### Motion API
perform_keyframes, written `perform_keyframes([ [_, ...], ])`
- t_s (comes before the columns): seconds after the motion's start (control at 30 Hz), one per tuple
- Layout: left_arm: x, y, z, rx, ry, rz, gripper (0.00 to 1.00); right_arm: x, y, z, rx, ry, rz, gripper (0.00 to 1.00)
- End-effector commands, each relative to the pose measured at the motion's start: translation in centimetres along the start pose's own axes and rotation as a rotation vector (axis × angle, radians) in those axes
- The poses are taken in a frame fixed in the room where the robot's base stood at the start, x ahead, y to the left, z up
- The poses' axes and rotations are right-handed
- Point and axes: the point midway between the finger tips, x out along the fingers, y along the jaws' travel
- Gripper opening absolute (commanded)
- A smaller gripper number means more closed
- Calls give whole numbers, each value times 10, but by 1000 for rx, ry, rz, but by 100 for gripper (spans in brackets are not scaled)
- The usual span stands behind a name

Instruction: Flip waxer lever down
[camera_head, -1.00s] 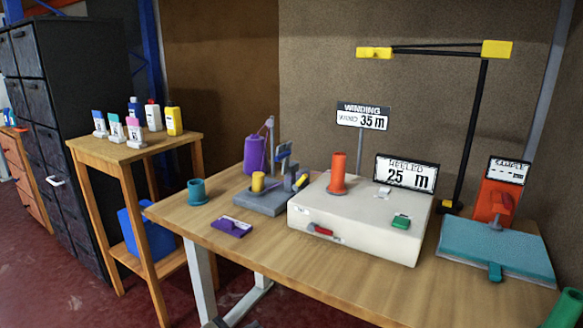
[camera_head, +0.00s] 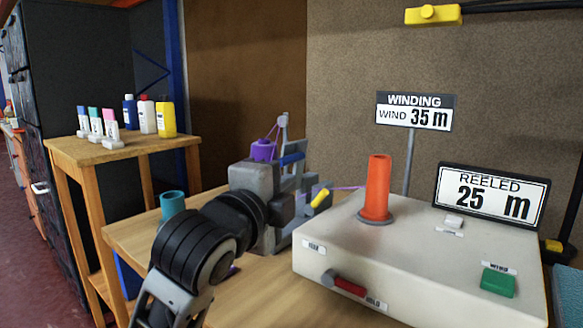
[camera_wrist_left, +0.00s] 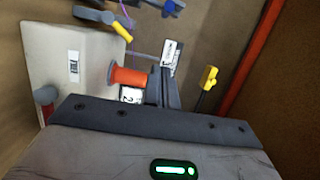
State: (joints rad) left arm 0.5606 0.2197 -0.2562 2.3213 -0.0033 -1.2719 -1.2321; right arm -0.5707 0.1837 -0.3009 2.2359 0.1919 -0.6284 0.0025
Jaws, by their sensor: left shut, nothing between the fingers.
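The waxer lever (camera_head: 320,197) has a yellow grip and stands out at a slant from the grey waxer, beside the winder's left edge. It also shows at the top of the left wrist view (camera_wrist_left: 122,30). My left gripper (camera_head: 288,207) is in front of the waxer and hides much of it and its base. In the left wrist view its dark fingers (camera_wrist_left: 165,80) are together, with nothing between them. The lever shows apart from the fingers there. Contact cannot be told in the head view. My right gripper is not in view.
The cream winder box (camera_head: 420,250) carries an orange spool (camera_head: 377,188), a green button (camera_head: 498,282) and a red-handled switch (camera_head: 345,285). A purple thread runs to the spool. A teal cup (camera_head: 172,203) stands left of my arm. Bottles stand on a side table (camera_head: 130,150).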

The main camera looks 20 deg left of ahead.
Motion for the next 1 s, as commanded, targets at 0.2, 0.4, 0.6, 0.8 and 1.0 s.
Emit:
perform_keyframes([
  [0.2, 30, 2, 0, -4, 0, 1, 0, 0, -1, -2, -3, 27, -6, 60],
  [0.4, 74, 2, 0, -5, 1, 1, 0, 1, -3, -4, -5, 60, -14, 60],
  [0.6, 102, 2, 13, -3, -3, -1, 0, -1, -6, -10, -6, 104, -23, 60],
  [0.8, 106, 1, 34, -3, -2, 0, 0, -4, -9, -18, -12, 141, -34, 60],
  [1.0, 107, 0, 39, -2, 0, 0, 0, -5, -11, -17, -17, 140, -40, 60],
])
